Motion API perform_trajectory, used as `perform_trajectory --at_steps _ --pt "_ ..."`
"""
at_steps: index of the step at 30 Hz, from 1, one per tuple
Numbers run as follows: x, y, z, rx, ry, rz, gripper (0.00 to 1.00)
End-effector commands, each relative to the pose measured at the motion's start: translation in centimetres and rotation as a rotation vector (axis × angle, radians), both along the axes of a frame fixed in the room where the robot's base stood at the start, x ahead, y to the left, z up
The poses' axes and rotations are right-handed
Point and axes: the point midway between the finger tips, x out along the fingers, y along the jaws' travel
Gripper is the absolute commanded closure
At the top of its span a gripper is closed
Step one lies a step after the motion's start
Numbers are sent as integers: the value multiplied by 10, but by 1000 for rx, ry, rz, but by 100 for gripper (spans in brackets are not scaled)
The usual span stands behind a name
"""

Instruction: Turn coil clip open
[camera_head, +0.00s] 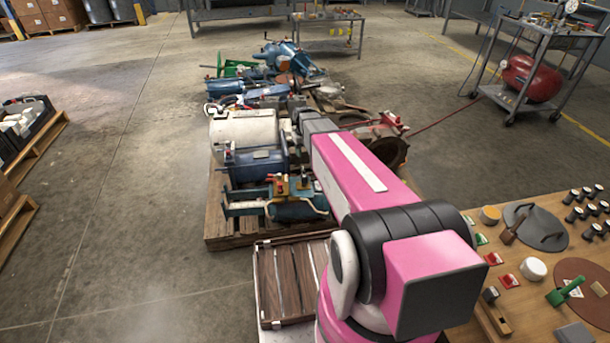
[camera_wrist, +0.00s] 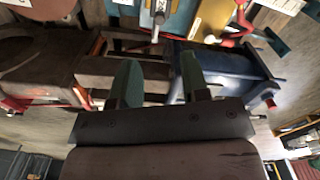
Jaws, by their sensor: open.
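My gripper (camera_wrist: 160,80) shows in the wrist view with its two green fingertips apart and nothing seen between them. It hangs over machinery, between a brown machine part (camera_wrist: 55,65) on the left and a dark blue housing (camera_wrist: 232,78) on the right. I cannot pick out the coil clip for certain in either view. A red lever (camera_wrist: 242,18) lies beyond the fingers, beside a yellow part (camera_wrist: 213,20). In the head view my pink arm reaches over the loaded pallet (camera_head: 232,230), and the gripper itself cannot be made out there.
A cream cylinder (camera_head: 243,130), a blue motor (camera_head: 256,165) and a teal machine (camera_head: 300,205) crowd the pallet. A wooden panel board (camera_head: 520,300) with knobs stands at the right front. A red tank (camera_head: 530,78) sits on a cart.

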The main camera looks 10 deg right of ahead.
Motion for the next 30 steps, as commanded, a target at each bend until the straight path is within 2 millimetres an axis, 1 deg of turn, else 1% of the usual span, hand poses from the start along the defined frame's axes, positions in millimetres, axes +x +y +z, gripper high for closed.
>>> perform_trajectory --at_steps 1,5,8,18,21,25,30 --pt "4 0 -2 0 0 4 58" --pt "3 0 -11 0 1 7 58" --pt "3 0 -25 0 2 6 58" --pt "3 0 -81 0 2 5 58" --pt "3 0 -94 0 0 5 58" --pt "3 0 -104 0 1 5 58" --pt "3 0 -108 0 0 5 58"
